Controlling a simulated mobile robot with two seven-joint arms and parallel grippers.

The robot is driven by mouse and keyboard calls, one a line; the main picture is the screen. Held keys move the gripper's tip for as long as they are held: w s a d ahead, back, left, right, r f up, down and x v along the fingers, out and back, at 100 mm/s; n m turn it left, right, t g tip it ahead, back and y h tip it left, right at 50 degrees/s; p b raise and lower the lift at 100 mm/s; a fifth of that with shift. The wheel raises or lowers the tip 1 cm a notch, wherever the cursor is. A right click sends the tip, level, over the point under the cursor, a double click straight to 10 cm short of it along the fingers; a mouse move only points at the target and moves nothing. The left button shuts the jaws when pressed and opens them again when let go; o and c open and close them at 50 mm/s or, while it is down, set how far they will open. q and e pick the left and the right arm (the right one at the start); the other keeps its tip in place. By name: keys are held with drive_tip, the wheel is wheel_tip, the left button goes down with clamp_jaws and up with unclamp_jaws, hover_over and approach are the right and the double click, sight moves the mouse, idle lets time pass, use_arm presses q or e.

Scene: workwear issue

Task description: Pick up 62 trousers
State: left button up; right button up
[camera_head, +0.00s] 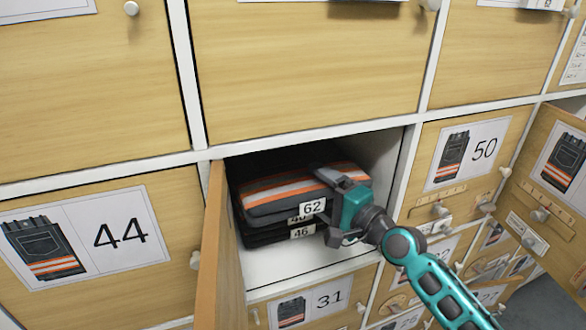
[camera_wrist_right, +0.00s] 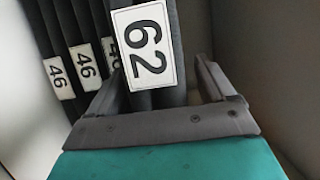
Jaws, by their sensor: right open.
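The 62 trousers (camera_head: 270,199), dark and folded with orange and white stripes, lie on top of a stack inside the open compartment. Their white 62 label (camera_head: 312,208) faces out; it also shows large in the right wrist view (camera_wrist_right: 146,48). Folded trousers labelled 46 (camera_head: 301,233) lie beneath. My right gripper (camera_head: 336,206) is at the front right edge of the stack. In the right wrist view its open jaws (camera_wrist_right: 165,85) are on either side of the 62 trousers' edge, and I cannot tell whether they touch the cloth. My left gripper is not in view.
The compartment's door (camera_head: 214,255) stands open at its left. White compartment walls (camera_head: 385,150) lie close to the right of my gripper. Closed wooden doors labelled 44 (camera_head: 120,234) and 50 (camera_head: 484,149) flank it. Another door (camera_head: 556,165) stands open at far right.

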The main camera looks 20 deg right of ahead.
clamp_jaws()
drive_tip(key=shift+r, duration=0.15)
idle(0.7)
